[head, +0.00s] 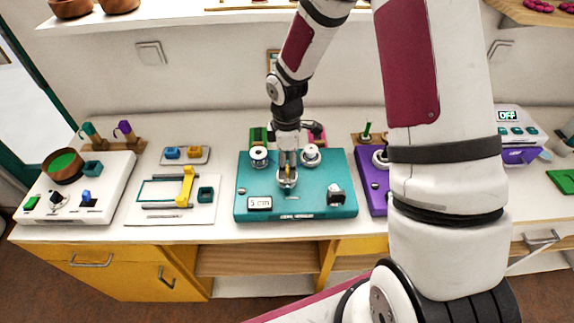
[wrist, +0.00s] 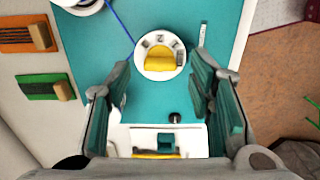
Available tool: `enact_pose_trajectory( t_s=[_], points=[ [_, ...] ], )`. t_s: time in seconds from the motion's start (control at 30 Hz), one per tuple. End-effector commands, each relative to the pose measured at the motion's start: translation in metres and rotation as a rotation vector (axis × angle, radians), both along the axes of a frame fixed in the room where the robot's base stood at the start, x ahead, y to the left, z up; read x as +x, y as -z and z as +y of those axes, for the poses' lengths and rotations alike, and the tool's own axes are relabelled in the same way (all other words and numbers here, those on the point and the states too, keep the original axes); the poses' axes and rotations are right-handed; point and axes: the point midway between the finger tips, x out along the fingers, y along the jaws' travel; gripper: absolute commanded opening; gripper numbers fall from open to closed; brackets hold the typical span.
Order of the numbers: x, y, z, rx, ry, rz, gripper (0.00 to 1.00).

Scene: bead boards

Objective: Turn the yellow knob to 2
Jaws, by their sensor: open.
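The yellow knob (wrist: 159,61) sits on a round white dial (wrist: 148,73) on the teal board (wrist: 95,62). Small dark marks run along the dial's rim; I cannot read them for certain, nor which one the knob points to. In the wrist view my gripper (wrist: 161,80) is open, its teal fingers on either side of the dial with gaps between. In the head view my gripper (head: 287,163) points down over the dial and partly hides the knob (head: 287,175).
A white board with a yellow frame (head: 185,187) lies left, a purple board (head: 374,187) right.

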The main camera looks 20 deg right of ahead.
Motion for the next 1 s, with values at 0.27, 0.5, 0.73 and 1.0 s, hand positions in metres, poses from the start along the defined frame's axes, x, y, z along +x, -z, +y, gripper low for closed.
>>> enact_pose_trajectory(
  t_s=[0.27, 0.5, 0.73, 1.0],
  points=[
    [0.0, 0.018, 0.0, 0.0, -0.001, 0.0, 0.48],
    [0.0, 0.018, 0.0, 0.0, -0.001, -0.001, 0.48],
    [0.0, 0.018, 0.0, 0.0, 0.0, -0.001, 0.0],
    [0.0, 0.018, 0.0, 0.0, 0.017, -0.001, 0.0]
  ],
)
